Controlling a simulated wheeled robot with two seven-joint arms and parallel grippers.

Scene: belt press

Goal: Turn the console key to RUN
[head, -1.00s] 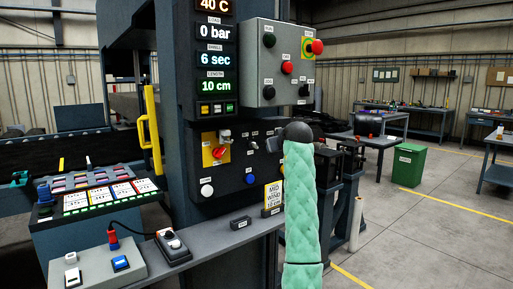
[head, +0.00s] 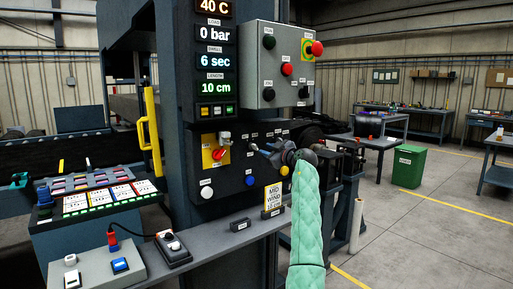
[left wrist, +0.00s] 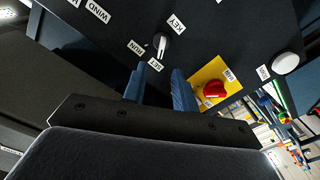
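The console key (left wrist: 161,44) is a dark round switch with a white bar, seen in the left wrist view between a KEY label (left wrist: 177,22) and the RUN (left wrist: 137,47) and SET (left wrist: 155,64) labels. The bar stands nearly upright in that picture, its lower end toward SET. My left gripper (left wrist: 160,78) is open, its two blue fingers apart and empty, just short of the key and not visibly touching it. My right gripper is not in view.
A yellow plate with a red knob (left wrist: 214,89) and a white button (left wrist: 285,63) sit close beside the fingers. In the head view a grey control box (head: 277,65) hangs above my gripper and a shelf (head: 220,236) juts out below.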

